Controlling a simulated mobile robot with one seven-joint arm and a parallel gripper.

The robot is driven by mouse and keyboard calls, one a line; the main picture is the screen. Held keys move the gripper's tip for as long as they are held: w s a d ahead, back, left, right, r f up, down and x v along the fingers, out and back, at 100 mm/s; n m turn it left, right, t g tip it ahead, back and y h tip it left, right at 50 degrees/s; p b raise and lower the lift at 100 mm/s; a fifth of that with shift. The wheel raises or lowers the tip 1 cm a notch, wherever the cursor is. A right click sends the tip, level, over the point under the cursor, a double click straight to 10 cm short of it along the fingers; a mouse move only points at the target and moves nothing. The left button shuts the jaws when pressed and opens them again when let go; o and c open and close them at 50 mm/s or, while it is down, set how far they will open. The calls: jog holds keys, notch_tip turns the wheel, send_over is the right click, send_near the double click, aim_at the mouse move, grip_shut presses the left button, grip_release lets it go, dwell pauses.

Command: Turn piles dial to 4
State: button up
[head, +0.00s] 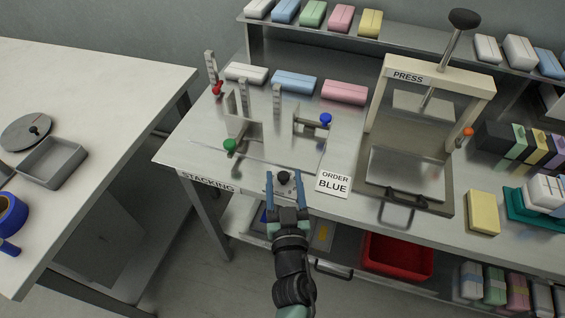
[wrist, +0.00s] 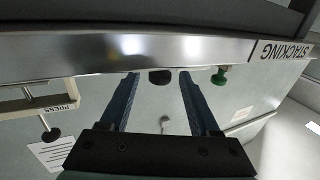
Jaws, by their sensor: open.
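A small black dial knob (head: 283,177), likely the piles dial, sits on a pale plate at the front edge of the stacking station, left of the order card. My gripper (head: 284,184) is open, with one blue finger on each side of the knob. In the wrist view the dark knob (wrist: 160,77) shows between the fingertips of my gripper (wrist: 158,80). I cannot tell whether the fingers touch it. The dial's numbers and pointer are too small to read.
The order card (head: 333,183) reads "ORDER BLUE". Behind the dial are metal guides with a green knob (head: 230,145), a blue knob (head: 326,118) and a red knob (head: 217,90). The press (head: 452,195) stands to the right. A red bin (head: 397,260) is below.

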aim_at(283, 165)
jog(key=shift+w+a, duration=0.2)
jog(key=shift+w, duration=2.15)
grip_shut()
